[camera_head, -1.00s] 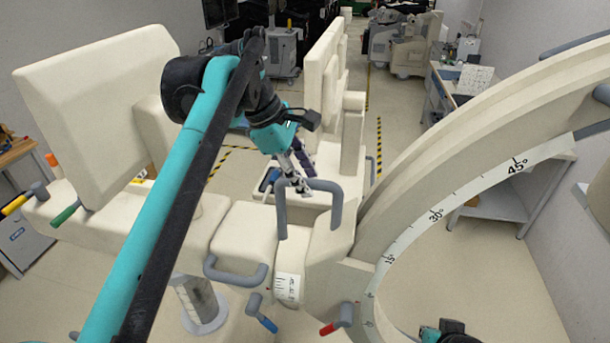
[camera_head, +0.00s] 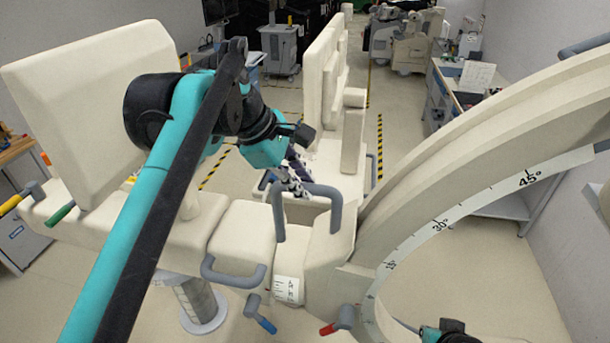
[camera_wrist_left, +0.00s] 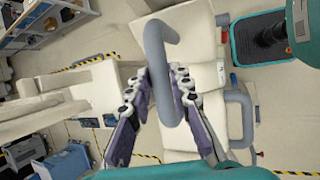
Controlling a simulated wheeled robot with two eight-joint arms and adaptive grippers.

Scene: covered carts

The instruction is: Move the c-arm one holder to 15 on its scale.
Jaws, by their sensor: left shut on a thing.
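The cream C-arm holder block (camera_head: 330,250) sits at the lower end of the large curved C-arm (camera_head: 480,150). A grey U-shaped handle (camera_head: 335,208) rises from its top. My left gripper (camera_head: 292,185) is shut on the handle's left part; the wrist view shows the grey bar (camera_wrist_left: 158,65) between the two fingers. A white scale label (camera_head: 287,290) is on the holder's front, its figures too small to read. The arc has its own scale (camera_head: 439,225) with 15°, 30° and 45°. My right gripper's fingers do not show.
A grey loop handle (camera_head: 233,272), a blue-tipped lever (camera_head: 265,322) and a red-tipped lever (camera_head: 335,324) stick out in front. A cream padded panel (camera_head: 80,100) stands at left. A workbench (camera_head: 450,95) stands along the right wall.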

